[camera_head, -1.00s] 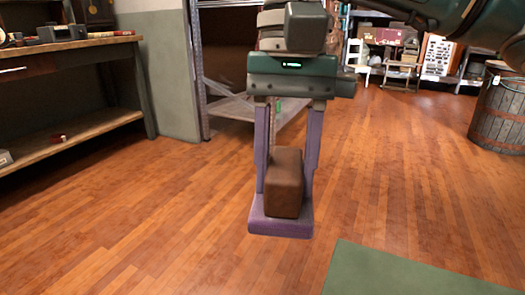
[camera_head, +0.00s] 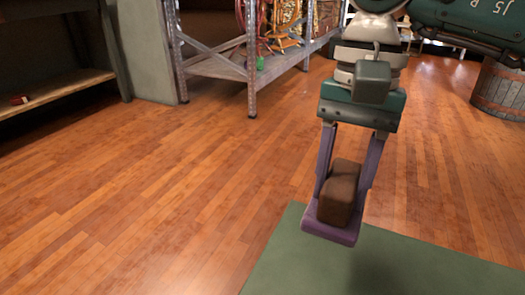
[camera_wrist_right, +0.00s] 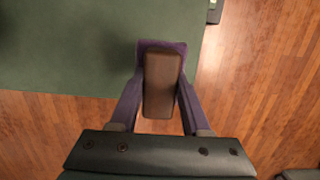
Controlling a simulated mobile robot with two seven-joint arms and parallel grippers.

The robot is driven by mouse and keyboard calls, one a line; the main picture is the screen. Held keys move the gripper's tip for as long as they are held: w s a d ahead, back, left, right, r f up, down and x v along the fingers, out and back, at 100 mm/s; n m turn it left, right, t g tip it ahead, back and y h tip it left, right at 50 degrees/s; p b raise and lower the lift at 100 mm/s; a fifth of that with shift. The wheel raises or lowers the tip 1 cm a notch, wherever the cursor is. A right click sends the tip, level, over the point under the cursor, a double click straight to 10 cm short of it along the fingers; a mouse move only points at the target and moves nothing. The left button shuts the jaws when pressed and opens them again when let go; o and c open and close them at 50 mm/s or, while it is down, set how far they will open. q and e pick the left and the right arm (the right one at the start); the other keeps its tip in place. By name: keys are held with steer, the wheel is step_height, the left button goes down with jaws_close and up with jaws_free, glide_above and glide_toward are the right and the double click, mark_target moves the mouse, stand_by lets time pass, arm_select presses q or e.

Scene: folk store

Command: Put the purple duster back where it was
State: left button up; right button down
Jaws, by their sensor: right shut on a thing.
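The purple duster (camera_head: 329,231) has a flat purple base and a brown block-shaped top. My right gripper (camera_head: 344,187) points down and is shut on the duster, one purple-grey finger on each side of the brown block. My left gripper is not in view.
A metal shelf rack (camera_head: 225,66) with several goods stands at the back. A dark workbench with a low wooden shelf (camera_head: 55,90) is at the left. A wooden barrel (camera_head: 499,92) stands at the right. The wooden floor between is clear.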

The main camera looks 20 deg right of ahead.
step_height(320, 180, down, 12)
steer(key=b, duration=0.5)
steer(key=shift+d, duration=0.1)
